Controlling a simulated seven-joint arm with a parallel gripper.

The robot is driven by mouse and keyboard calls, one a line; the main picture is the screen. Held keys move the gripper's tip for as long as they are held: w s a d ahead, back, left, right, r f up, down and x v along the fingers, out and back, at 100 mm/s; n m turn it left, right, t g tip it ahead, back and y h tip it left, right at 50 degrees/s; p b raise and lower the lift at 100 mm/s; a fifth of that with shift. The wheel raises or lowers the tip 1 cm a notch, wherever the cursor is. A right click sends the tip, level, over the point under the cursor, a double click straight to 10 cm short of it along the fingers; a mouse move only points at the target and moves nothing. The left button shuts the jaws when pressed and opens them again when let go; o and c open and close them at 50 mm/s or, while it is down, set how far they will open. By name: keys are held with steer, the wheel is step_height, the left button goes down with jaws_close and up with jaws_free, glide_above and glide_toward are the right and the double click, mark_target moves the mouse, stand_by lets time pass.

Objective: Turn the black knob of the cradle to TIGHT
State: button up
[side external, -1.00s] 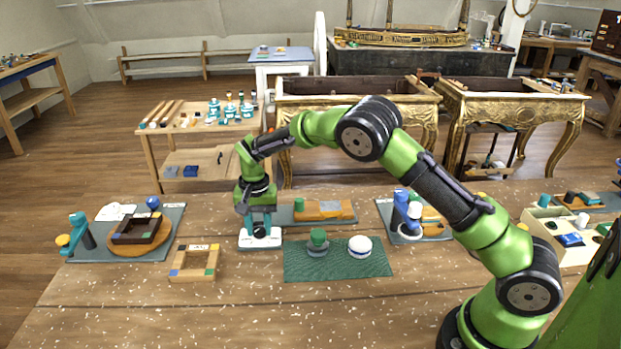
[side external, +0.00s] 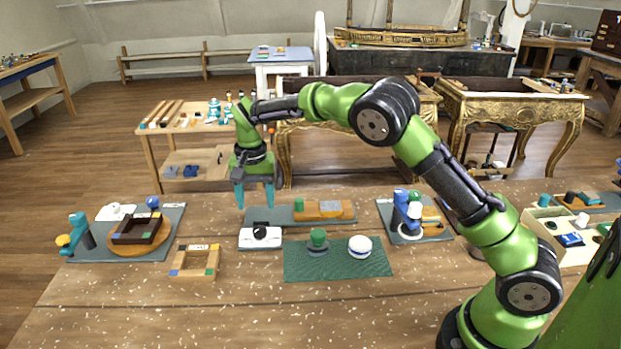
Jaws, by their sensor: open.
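A small white block (side external: 249,242) with a black knob (side external: 260,232) sits on the wooden bench, left of the green mat. It looks like the cradle with its knob. The knob's pointer and any TIGHT marking are too small to read. My gripper (side external: 255,198) is open and empty, its two teal fingers pointing down. It hangs above the white block, clear of the knob and touching nothing that I can see.
A green mat (side external: 340,270) with a green-topped piece (side external: 318,240) and a white ball (side external: 360,246) lies right of the block. A wooden frame (side external: 195,263) lies to the left. A grey board (side external: 280,216) with a wooden piece lies behind. The bench front is clear.

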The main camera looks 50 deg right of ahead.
step_height(320, 180, up, 9)
steer(key=shift+d+f, duration=0.1)
stand_by(0.4)
steer(key=s+r+n+t+y, duration=0.1)
steer(key=s+r+n+t, duration=0.1)
steer(key=s, duration=1.3)
steer(key=s+d+r+n+t+y, duration=0.1)
steer(key=s+r+n+t, duration=0.2)
steer(key=s, duration=1.2)
steer(key=shift+d+r+t, duration=0.2)
steer(key=shift+t, duration=0.9)
